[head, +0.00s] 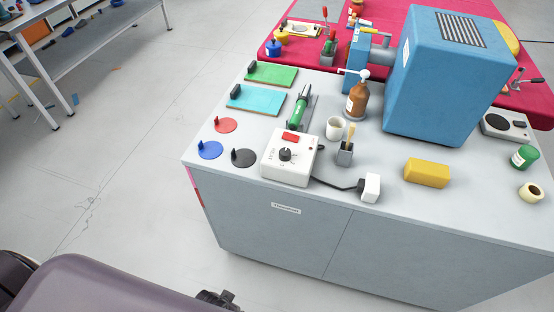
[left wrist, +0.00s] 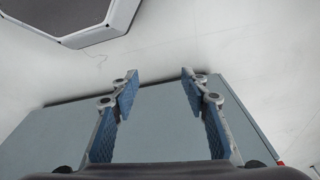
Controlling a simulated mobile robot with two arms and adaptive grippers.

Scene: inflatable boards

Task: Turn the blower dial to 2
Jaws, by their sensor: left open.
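A white control box (head: 289,160) sits near the front left of the grey worktop. It has a black round dial (head: 285,155) on its sloped face and a red part (head: 290,138) above it. The marks around the dial are too small to read, so its setting cannot be told. A green hand tool (head: 299,110), possibly the blower, stands behind the box. My left gripper (left wrist: 159,84) is open and empty in the left wrist view, apart from the dial, with floor and a grey-blue surface beyond it. My right gripper is in neither view.
A black cable runs right from the box to a white block (head: 371,187). Red, blue and black discs (head: 243,157) lie left of the box. A white cup (head: 335,128), brown bottle (head: 357,98) and yellow block (head: 427,172) stand right. The worktop's front strip is mostly clear.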

